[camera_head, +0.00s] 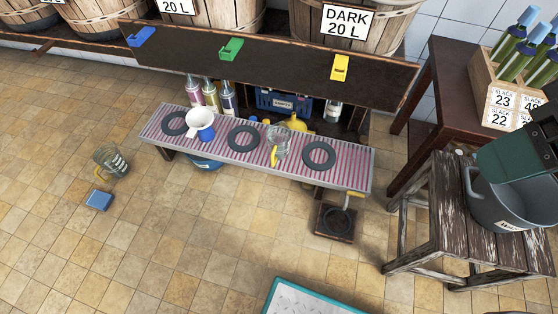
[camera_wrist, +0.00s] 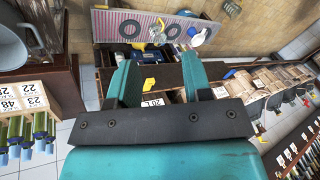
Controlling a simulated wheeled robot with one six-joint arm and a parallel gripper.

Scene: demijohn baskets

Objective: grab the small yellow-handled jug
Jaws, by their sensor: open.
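A clear glass jug with a yellow handle (camera_head: 279,139) stands on the striped bench (camera_head: 215,145), between the middle and right dark rings. It also shows small near the top of the wrist view (camera_wrist: 162,37). Another clear jug with a yellow handle (camera_head: 111,161) is on the tiled floor left of the bench. The jugs' relative sizes are hard to judge. My gripper (camera_wrist: 158,58) is open, its teal fingers spread wide with nothing held. It is well apart from the bench jug.
A wooden stool (camera_head: 418,222) with a grey pot (camera_head: 490,207) stands right. A blue sponge-like block (camera_head: 98,200) lies on the floor.

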